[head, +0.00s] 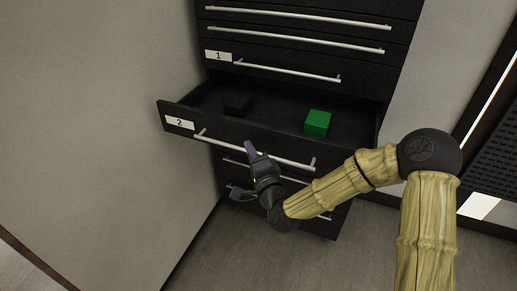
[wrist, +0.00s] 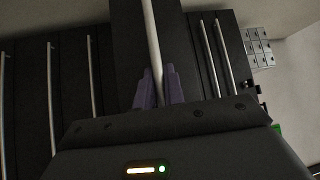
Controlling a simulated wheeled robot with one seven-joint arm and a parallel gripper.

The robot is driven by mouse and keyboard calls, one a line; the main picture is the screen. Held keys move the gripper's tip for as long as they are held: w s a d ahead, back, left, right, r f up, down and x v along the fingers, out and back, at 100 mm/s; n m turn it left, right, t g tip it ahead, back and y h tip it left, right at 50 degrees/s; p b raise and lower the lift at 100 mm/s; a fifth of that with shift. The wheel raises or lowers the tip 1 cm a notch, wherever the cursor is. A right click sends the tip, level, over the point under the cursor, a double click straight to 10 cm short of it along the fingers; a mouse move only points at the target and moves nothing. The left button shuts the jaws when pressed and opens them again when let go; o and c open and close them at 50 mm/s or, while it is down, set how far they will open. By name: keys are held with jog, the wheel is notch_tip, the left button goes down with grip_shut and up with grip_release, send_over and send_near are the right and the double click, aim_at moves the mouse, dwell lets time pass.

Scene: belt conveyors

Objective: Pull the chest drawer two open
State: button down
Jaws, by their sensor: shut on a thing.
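The black chest (head: 300,60) stands against the wall in the head view. Its drawer two (head: 179,122), with a white label "2", sticks well out from the chest front. I can see into it: a green cube (head: 317,122) and a small black block (head: 238,104) lie inside. Its silver bar handle (head: 290,158) runs along the front. In the wrist view my purple fingers (wrist: 158,88) are shut on the handle bar (wrist: 152,35), one on each side.
Drawer one (head: 219,56) above is shut, as are the drawers above it. Further handles show below drawer two, partly hidden by my arm. A grey wall (head: 90,120) stands close on the left. The floor (head: 230,255) in front looks clear.

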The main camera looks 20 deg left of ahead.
jog(key=shift+f, duration=0.1)
jog(key=c, duration=1.5)
grip_release()
jog(key=shift+w, duration=0.1)
jog(key=r+p+v, duration=0.1)
jog(key=p+v, duration=0.2)
jog(key=v, duration=0.6)
jog(key=shift+d+f, duration=0.2)
jog(key=shift+f, duration=0.05)
jog(key=p+v, duration=0.8)
jog(key=p, duration=0.4)
jog(key=shift+s+f, duration=0.25)
jog(key=shift+f, duration=0.05)
